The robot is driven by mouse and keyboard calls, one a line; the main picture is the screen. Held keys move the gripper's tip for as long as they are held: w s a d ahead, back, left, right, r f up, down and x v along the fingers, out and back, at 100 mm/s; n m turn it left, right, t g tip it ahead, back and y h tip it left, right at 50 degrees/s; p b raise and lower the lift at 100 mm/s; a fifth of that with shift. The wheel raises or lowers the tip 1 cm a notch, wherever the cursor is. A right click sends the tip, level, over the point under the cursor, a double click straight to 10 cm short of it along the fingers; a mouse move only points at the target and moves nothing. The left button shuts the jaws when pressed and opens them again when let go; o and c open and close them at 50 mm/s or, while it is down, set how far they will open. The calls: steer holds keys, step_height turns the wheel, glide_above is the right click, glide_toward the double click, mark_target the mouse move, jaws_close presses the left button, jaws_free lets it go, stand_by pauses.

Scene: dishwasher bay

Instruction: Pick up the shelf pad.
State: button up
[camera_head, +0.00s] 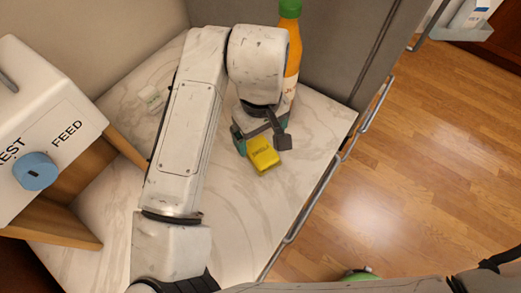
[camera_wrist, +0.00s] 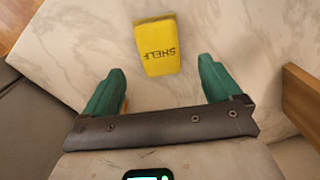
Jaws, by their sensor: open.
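The shelf pad (camera_head: 264,155) is a small yellow block with dark "SHELF" lettering, lying on the marble-look counter. In the wrist view the shelf pad (camera_wrist: 158,45) sits ahead of and roughly midway between my two green fingers, slightly beyond their tips. My gripper (camera_head: 262,143) is open, low over the counter right beside the pad. In the wrist view my gripper (camera_wrist: 160,75) shows bare counter between its fingers. I cannot tell whether either finger touches the pad. Part of the pad's far side is hidden by my gripper in the head view.
An orange bottle with a green cap (camera_head: 291,45) stands just behind my wrist. A white machine (camera_head: 40,120) with a blue knob is at left on a wooden stand (camera_head: 60,225). A small whitish item (camera_head: 152,97) lies behind my arm. The counter's right edge has a metal rail (camera_head: 318,205).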

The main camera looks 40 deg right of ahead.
mark_target(261, 150)
steer(key=shift+f+p, duration=0.6)
steer(key=shift+f, duration=2.3)
steer(key=shift+c, duration=0.3)
steer(key=c, duration=1.2)
steer(key=shift+r, duration=0.15)
steer(key=shift+d+r, duration=0.1)
steer(key=shift+r, duration=0.5)
steer(key=s+d+r, duration=0.2)
steer(key=d+r, duration=0.1)
steer(key=r, duration=0.1)
steer(key=s+d+r, duration=0.3)
steer(key=d, duration=0.1)
steer(key=s+d+r, duration=0.3)
steer(key=d+r, duration=0.1)
steer(key=shift+s+d+r, duration=0.1)
steer(key=shift+d+r, duration=0.05)
steer(key=shift+r, duration=0.15)
